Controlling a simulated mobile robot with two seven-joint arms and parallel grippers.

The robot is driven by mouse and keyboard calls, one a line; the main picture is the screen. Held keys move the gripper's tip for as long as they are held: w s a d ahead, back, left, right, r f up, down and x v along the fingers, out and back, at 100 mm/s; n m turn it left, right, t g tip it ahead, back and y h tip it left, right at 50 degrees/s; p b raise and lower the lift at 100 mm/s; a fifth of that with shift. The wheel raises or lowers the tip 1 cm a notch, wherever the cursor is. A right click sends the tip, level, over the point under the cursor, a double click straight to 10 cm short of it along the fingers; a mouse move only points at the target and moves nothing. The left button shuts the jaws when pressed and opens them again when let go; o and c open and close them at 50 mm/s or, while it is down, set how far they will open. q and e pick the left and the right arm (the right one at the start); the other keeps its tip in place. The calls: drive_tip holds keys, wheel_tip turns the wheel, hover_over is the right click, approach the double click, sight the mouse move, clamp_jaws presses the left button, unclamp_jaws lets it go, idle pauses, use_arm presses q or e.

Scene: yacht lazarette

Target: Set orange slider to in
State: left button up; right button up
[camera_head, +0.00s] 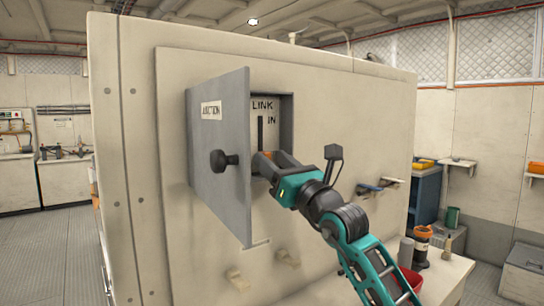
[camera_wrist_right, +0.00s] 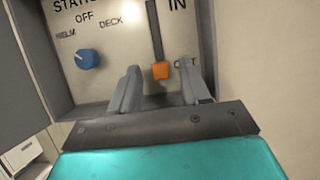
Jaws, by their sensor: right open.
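The orange slider (camera_wrist_right: 161,70) shows in the right wrist view at the lower end of a dark vertical slot (camera_wrist_right: 155,30). IN is printed beside the slot's upper end, and a partly hidden label, probably OUT, beside its lower end. In the head view the slot stands inside an open wall box, and my gripper mostly hides the slider. My right gripper (camera_head: 270,161) reaches into the box opening with its fingers open. In the wrist view its fingers (camera_wrist_right: 160,85) lie either side of the slider; I cannot tell whether they touch it. My left gripper is not in view.
The grey box door (camera_head: 218,190), marked JUNCTION with a black knob (camera_head: 222,160), stands open left of my right gripper. A blue rotary knob (camera_wrist_right: 87,58) sits left of the slot. The box's right wall is close to my fingers. A bench with containers (camera_head: 421,245) is lower right.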

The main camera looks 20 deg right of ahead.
drive_tip(key=shift+w+a+r, duration=0.2)
drive_tip(key=shift+w, duration=0.25)
clamp_jaws()
idle(0.5)
